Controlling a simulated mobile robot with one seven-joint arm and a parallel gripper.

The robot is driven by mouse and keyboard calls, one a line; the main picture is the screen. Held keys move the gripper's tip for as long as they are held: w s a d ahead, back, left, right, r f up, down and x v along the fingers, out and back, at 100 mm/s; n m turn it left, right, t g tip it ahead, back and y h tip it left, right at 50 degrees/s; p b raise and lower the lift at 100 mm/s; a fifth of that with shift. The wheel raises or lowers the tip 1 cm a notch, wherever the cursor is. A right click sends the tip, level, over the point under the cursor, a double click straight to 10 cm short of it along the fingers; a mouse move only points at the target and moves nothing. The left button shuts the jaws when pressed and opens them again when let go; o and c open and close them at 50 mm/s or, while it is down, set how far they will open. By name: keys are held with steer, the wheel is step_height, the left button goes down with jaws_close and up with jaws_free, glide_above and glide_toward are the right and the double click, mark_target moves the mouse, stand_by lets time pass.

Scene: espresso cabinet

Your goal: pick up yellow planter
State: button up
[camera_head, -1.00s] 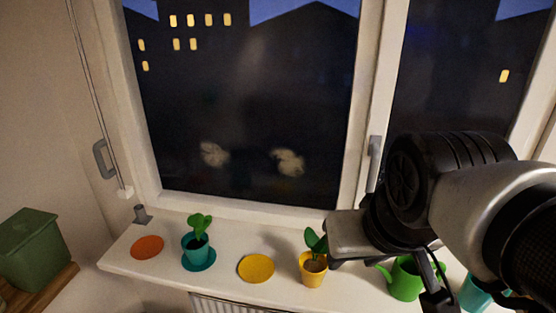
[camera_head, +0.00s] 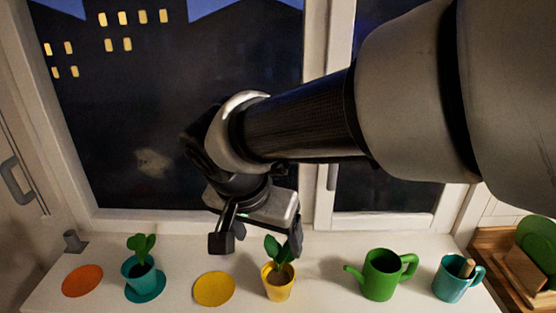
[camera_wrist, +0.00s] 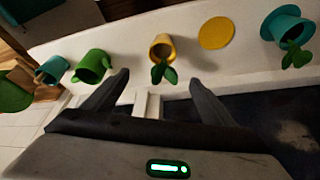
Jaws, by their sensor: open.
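The yellow planter (camera_head: 278,283) stands upright on the windowsill with a green leafy plant (camera_head: 277,250) in it. It also shows in the wrist view (camera_wrist: 161,46), with its leaves pointing toward my gripper. My gripper (camera_head: 258,244) is open and empty, above the sill near the plant. In the head view one finger hangs left of the leaves and the other is close beside or behind them; I cannot tell whether it touches. In the wrist view the planter lies beyond and between the two fingertips (camera_wrist: 160,78).
A yellow disc (camera_head: 214,289) lies left of the planter. Farther left are a teal planter (camera_head: 140,271) on a teal saucer and an orange disc (camera_head: 82,281). A green watering can (camera_head: 381,276) and a teal mug (camera_head: 453,281) stand right. The window (camera_head: 170,130) is behind.

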glide_toward(280, 274)
steer(key=shift+d+f, duration=0.15)
steer(key=shift+d, duration=0.05)
steer(key=shift+x, duration=2.6)
